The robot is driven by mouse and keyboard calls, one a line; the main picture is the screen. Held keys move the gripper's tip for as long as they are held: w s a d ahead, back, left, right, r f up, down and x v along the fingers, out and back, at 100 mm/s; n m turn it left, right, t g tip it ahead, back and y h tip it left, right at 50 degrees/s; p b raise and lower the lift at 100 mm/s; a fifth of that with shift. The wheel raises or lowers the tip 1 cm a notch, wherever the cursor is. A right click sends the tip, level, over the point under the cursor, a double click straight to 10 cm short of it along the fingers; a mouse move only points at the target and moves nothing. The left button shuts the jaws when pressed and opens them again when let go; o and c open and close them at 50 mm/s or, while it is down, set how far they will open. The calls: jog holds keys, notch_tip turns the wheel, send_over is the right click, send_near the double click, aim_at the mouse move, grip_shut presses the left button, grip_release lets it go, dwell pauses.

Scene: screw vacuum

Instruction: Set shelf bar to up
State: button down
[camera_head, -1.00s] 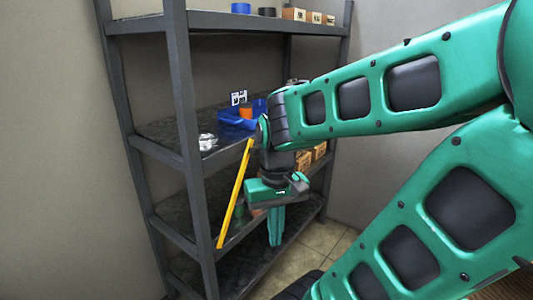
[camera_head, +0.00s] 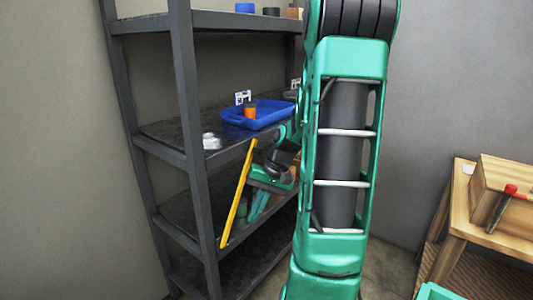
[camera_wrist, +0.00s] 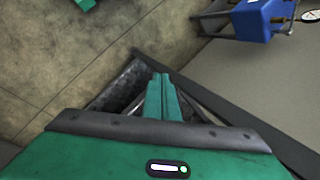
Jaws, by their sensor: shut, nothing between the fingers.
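The yellow shelf bar (camera_head: 237,195) slants at the front of the dark metal shelf (camera_head: 196,170). Its upper end is at the middle shelf and its lower end leans left toward the lower shelf. My gripper (camera_head: 256,212) is just right of the bar, at the lower shelf level, with its fingers pointing down and slightly left. In the wrist view, its green fingers (camera_wrist: 162,88) are together and empty. The bar is not visible in the wrist view. Whether the gripper touches the bar cannot be told.
On the middle shelf are a blue tray (camera_head: 262,116) with an orange item (camera_head: 249,110) and a silvery object (camera_head: 211,141). My arm hides the shelf's right side. A wooden table (camera_head: 462,205) with a red-handled tool (camera_head: 508,193) stands at right. A blue box (camera_wrist: 256,18) shows in the wrist view.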

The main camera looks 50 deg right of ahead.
jog(key=w+d+r+m+t+y, duration=0.1)
jog(key=w+d+r+m+t, duration=0.15)
jog(key=d+t, duration=0.4)
jog(key=w+d+r+m+t+y, duration=0.2)
jog(key=d+r+t, duration=0.15)
jog(key=d, duration=0.55)
jog(key=s+d+r+m+t+h, duration=0.2)
jog(key=s+d+r+t, duration=0.35)
jog(key=d, duration=0.35)
jog(key=w+a, duration=0.7)
jog(key=w, duration=0.3)
jog(key=shift+s+r+g, duration=0.1)
jog(key=shift+r+g, duration=0.1)
jog(key=shift+g, duration=0.05)
